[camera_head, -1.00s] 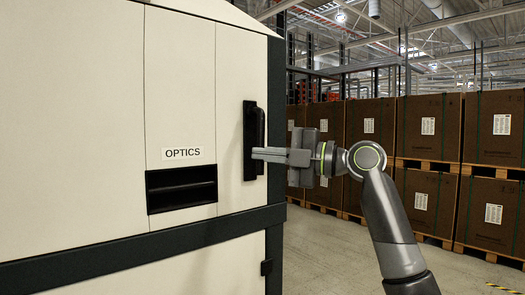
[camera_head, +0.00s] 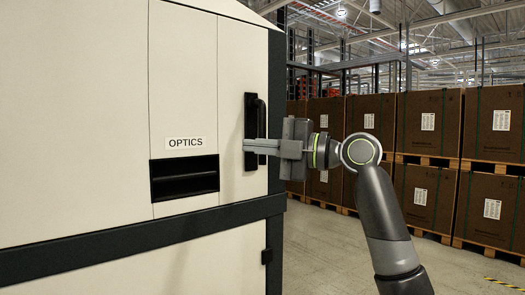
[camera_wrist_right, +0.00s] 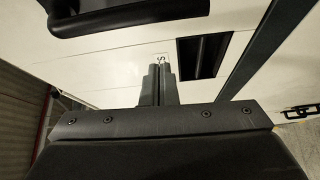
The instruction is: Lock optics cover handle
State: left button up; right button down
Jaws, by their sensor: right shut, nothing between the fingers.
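The optics cover is a cream cabinet panel (camera_head: 187,90) labelled OPTICS in the head view. Its black handle (camera_head: 250,105) is a vertical bar on a dark plate near the cabinet's right edge. My right gripper (camera_head: 247,146) is shut and empty, with its fingers lying across the lower part of the handle in the picture. I cannot tell whether they touch it. In the right wrist view the closed fingers (camera_wrist_right: 159,82) point at the cream panel, and the handle (camera_wrist_right: 125,14) shows at the top, apart from the fingertips. My left gripper is not in view.
A black recessed slot (camera_head: 184,178) sits below the OPTICS label. Stacked brown boxes (camera_head: 430,115) stand at the back right. The floor between is clear.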

jog(key=b+v, duration=0.2)
jog(key=v, duration=0.7)
jog(key=shift+d, duration=0.3)
jog(key=shift+r, duration=0.15)
